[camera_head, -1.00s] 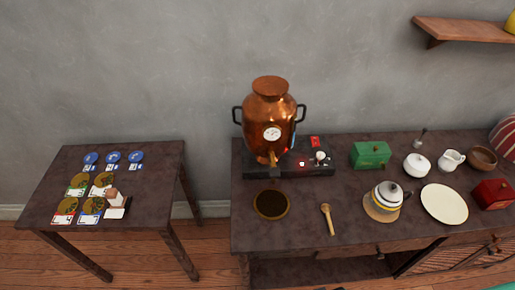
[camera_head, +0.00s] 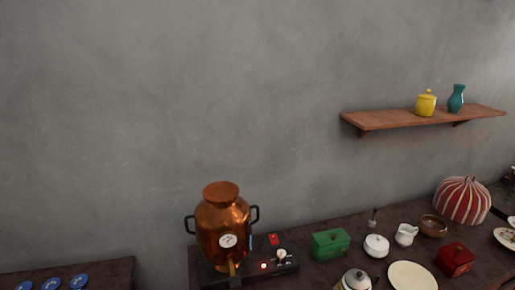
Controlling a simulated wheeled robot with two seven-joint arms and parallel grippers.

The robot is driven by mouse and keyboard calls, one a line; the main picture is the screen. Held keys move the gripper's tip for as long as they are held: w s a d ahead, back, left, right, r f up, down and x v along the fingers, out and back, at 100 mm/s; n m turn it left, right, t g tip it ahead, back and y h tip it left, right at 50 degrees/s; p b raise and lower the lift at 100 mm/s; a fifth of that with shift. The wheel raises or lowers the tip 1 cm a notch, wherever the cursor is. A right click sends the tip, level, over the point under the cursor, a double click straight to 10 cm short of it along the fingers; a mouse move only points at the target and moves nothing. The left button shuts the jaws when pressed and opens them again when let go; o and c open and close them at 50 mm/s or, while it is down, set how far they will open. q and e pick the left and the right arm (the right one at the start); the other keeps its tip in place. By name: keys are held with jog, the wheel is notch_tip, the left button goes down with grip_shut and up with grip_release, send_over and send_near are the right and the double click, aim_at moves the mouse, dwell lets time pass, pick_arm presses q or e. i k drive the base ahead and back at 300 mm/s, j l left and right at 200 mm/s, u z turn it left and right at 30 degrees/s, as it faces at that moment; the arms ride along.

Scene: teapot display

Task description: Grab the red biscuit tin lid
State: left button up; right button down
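A red box-shaped tin (camera_head: 455,259) stands on the right part of the dark wooden table in the head view. Its top is closed by a red lid (camera_head: 456,250). A cream plate (camera_head: 412,277) lies to its left, and a brown bowl (camera_head: 433,226) stands behind it. Neither of my grippers shows in the view, so how they stand cannot be seen.
A copper samovar (camera_head: 222,222) stands on a black base at the table's left. A green tin (camera_head: 330,244), white sugar bowl (camera_head: 376,246), white jug (camera_head: 406,234) and striped cosy (camera_head: 463,201) share the table. A wooden shelf (camera_head: 395,119) hangs above.

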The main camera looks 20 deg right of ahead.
aim_at(458, 253)
jog(key=z, duration=2.1)
jog(key=l+u, duration=0.1)
jog(key=l, duration=0.15)
jog(key=i, duration=0.05)
